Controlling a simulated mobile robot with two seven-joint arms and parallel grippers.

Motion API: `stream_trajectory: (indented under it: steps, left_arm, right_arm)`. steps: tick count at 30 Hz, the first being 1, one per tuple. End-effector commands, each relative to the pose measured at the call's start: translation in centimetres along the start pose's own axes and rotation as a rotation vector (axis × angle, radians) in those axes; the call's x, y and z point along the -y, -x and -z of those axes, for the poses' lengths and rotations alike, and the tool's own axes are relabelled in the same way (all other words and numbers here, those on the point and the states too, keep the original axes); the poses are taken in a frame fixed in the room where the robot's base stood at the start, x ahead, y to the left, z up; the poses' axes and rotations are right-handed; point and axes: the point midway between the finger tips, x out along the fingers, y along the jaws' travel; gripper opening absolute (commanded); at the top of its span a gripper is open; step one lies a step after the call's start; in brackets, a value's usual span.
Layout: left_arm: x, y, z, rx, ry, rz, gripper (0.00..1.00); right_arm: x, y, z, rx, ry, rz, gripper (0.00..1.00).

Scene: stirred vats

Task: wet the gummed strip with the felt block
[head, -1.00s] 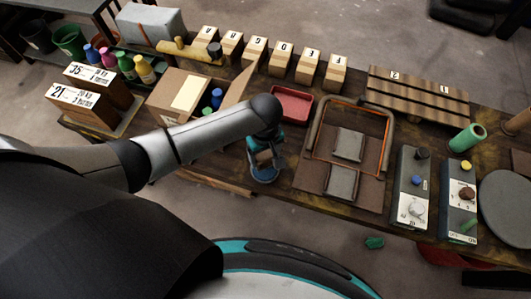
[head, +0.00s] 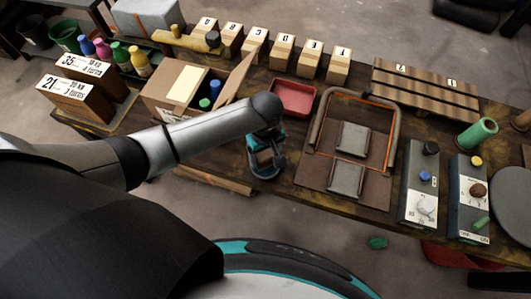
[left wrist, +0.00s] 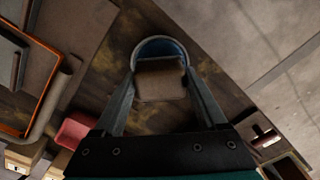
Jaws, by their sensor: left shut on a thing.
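My left gripper (head: 266,168) is at the front edge of the bench, pointing down. In the left wrist view its fingers (left wrist: 163,95) are shut on a brownish felt block (left wrist: 160,80). A round dish with a blue inside (left wrist: 160,47) shows just behind the block; I cannot tell whether the block touches it. The cardboard box (head: 153,95) stands left of the gripper with a flap raised and bottles inside. A pale cream strip (head: 185,84) lies on its top; I cannot tell whether this is the gummed strip. My right gripper is not in view.
A red tray (head: 292,98) lies beyond the gripper. Right of it is a brown board (head: 310,176) with a hinged frame and two grey pads. Control boxes (head: 420,190) stand farther right. Lettered blocks (head: 283,52) line the back.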

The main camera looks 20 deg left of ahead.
Motion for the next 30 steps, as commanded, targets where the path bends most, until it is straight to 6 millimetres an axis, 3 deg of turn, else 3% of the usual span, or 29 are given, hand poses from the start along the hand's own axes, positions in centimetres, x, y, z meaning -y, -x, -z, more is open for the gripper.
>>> stream_trajectory:
  steps: [30]
  left_arm:
    - [0.0,-1.0,0.0,0.001,0.001,0.000,0.30]
  right_arm:
    - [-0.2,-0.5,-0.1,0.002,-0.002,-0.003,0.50]
